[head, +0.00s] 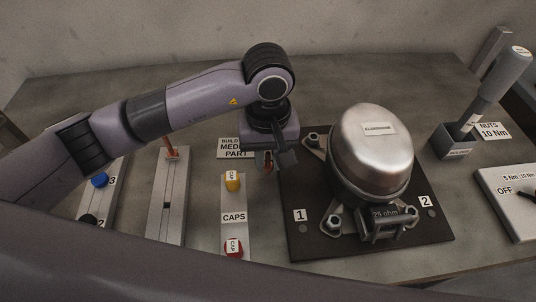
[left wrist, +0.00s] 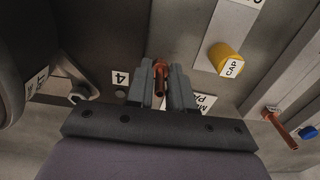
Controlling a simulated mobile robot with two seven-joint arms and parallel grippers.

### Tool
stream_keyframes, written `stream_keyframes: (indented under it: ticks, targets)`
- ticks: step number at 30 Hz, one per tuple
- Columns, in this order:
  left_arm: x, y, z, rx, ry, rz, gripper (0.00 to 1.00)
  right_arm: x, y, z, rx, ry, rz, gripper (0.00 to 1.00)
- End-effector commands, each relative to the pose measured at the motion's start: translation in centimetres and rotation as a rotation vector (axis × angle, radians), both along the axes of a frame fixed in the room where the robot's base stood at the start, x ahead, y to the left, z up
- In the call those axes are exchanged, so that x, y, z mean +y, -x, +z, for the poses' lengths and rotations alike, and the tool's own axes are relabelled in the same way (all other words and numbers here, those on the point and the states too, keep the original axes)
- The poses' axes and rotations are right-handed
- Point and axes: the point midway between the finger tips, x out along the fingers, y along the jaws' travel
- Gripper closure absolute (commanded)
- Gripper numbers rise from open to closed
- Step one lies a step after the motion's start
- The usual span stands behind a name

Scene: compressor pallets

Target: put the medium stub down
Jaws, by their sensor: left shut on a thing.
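My left gripper (head: 266,160) is shut on a copper-coloured stub, presumably the medium stub. In the left wrist view the stub (left wrist: 160,78) sits between the two grey fingers (left wrist: 161,70), with its end toward the camera. In the head view the gripper hangs at the left edge of the dark compressor plate (head: 292,245), beside the metal dome, and mostly hides the stub. I cannot tell whether the stub touches anything below. My right gripper is not in view.
A silver compressor (head: 370,155) stands on the plate. Left of it are a caps strip with a yellow cap (head: 232,181) and a red cap (head: 233,247), and a metal rail (head: 167,210) with another copper stub (head: 170,148). A tool in a holder (head: 455,140) stands right.

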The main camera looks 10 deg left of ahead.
Motion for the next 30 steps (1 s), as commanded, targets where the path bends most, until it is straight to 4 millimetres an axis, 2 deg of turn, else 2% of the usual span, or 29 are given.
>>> stream_keyframes:
  ticks: [3, 4, 6, 14, 19, 23, 30]
  targets:
    - [0.0, 0.0, -0.4, -0.001, -0.001, 0.000, 1.00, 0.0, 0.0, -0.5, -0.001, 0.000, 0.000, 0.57]
    - [0.0, 0.0, -0.3, -0.001, -0.001, 0.000, 0.72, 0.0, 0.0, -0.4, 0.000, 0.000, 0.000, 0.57]
    - [0.0, 0.0, -0.2, 0.000, -0.001, 0.000, 0.53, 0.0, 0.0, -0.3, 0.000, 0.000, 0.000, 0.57]
    - [0.0, 0.0, -0.2, 0.000, 0.000, 0.000, 0.53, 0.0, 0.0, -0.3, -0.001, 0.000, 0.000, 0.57]
    - [0.0, -0.1, 0.6, -0.002, 0.000, 0.000, 0.53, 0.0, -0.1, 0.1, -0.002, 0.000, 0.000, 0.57]
    - [0.0, -0.1, 2.9, -0.007, 0.001, -0.001, 0.53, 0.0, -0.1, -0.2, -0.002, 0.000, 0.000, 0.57]
    - [0.0, -0.1, 8.3, -0.005, 0.001, 0.000, 0.53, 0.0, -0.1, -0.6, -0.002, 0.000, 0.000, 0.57]
